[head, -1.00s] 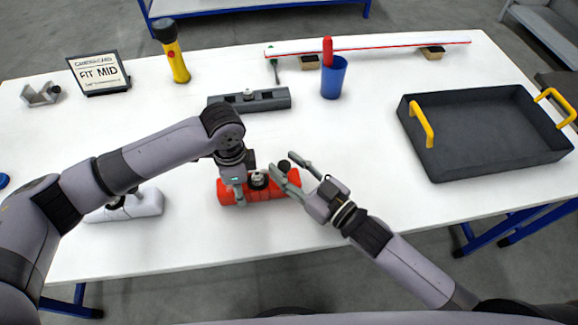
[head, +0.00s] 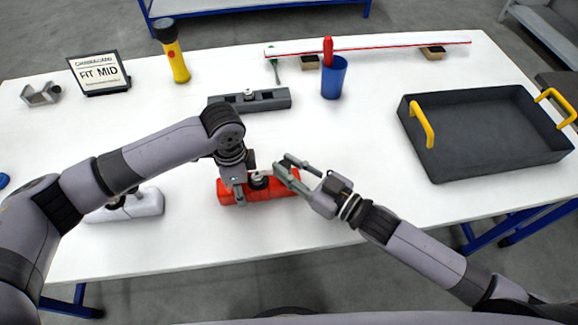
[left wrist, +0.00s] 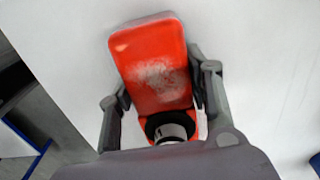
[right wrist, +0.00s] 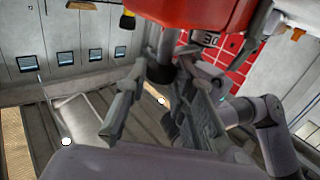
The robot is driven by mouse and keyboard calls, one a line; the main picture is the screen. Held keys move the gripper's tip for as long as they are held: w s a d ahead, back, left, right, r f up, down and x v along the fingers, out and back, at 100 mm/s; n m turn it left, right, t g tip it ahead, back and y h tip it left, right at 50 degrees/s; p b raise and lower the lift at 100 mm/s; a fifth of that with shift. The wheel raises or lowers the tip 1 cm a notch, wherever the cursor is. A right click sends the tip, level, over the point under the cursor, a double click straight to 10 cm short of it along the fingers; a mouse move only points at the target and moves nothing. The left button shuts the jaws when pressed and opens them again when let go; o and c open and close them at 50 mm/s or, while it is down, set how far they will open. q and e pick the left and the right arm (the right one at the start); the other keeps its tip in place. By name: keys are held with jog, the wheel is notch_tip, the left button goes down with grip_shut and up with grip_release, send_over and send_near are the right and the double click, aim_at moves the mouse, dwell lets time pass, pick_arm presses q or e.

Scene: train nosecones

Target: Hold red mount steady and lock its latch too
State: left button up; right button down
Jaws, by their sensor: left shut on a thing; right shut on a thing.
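The red mount (head: 272,190) lies on the white table in front of me, its long side running left to right. My left gripper (head: 238,190) is shut on its left part; in the left wrist view the fingers flank the red body (left wrist: 155,70). A dark round fitting (head: 258,181) sits on top of the mount. My right gripper (head: 283,168) is shut on the latch at the mount's right part, and its fingers hide most of the latch. In the right wrist view, a dark piece (right wrist: 160,70) shows between the fingers below the red body.
A white mount (head: 145,203) lies left, partly behind my left arm. A grey mount (head: 250,101) lies behind the red one. A blue cup (head: 334,80), a yellow flashlight (head: 178,65) and a sign (head: 100,72) stand farther back. A black tray (head: 485,135) is at right.

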jog(key=shift+d+n+g+y, duration=0.1)
jog(key=shift+n+g+y, duration=0.2)
jog(key=shift+g, duration=0.1)
jog(key=c, duration=1.4)
grip_release()
jog(key=shift+o, duration=0.2)
jog(key=v, duration=1.2)
pick_arm(q)
jog(key=o, duration=1.4)
jog(key=shift+c, duration=0.2)
